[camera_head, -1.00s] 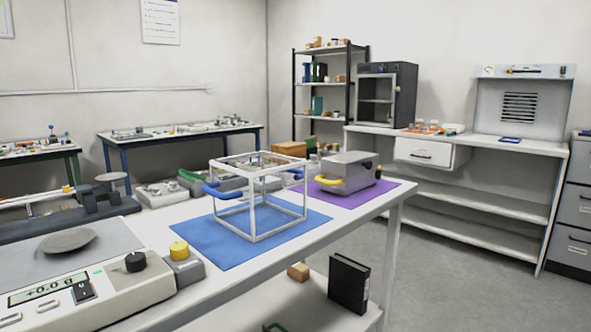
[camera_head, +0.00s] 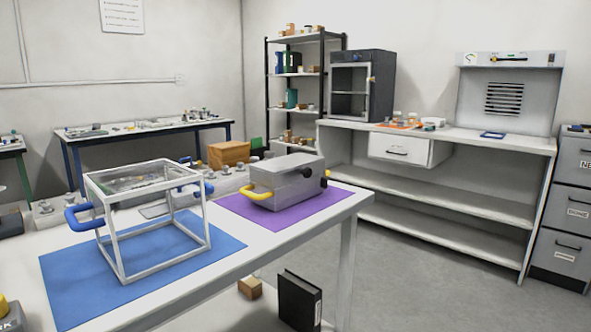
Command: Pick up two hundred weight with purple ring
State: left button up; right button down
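I cannot make out a weight with a purple ring in this view. Small grey pieces stand on the far left table (camera_head: 160,133), too small to tell apart. More small pieces lie behind the white frame, partly hidden by it. Neither of my grippers is in view.
The near table (camera_head: 262,238) bears a blue mat (camera_head: 72,285) under a white open-frame box (camera_head: 160,272) with blue handles. A grey box (camera_head: 288,180) with a yellow handle sits on a purple mat (camera_head: 245,212). A white bench (camera_head: 470,143) stands behind. Grey floor (camera_head: 420,290) is clear at right.

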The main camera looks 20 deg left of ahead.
aim_at(225, 168)
jog(key=i+l+z, duration=0.25)
jog(key=i+z, duration=0.15)
jog(key=i, duration=0.3)
jog(key=i+z, duration=0.4)
jog(key=i, duration=1.2)
jog(key=i+l, duration=0.1)
jog(key=i, duration=0.75)
jog(key=i+j+u, duration=0.1)
jog(key=i+u, duration=0.65)
jog(key=u, duration=0.15)
jog(key=i+l+u, duration=0.2)
jog(key=i+u, duration=0.25)
jog(key=i+j+u, duration=0.15)
jog(key=i+u, duration=0.15)
jog(key=u, duration=0.2)
jog(key=i+u, duration=0.3)
jog(key=u, duration=0.2)
jog(key=i+u, duration=0.45)
jog(key=i+l+u, duration=0.15)
jog(key=i+u, duration=0.2)
jog(key=i+l+u, duration=0.2)
jog(key=u, duration=0.15)
jog(key=i+l+u, duration=0.35)
jog(key=k+j, duration=0.05)
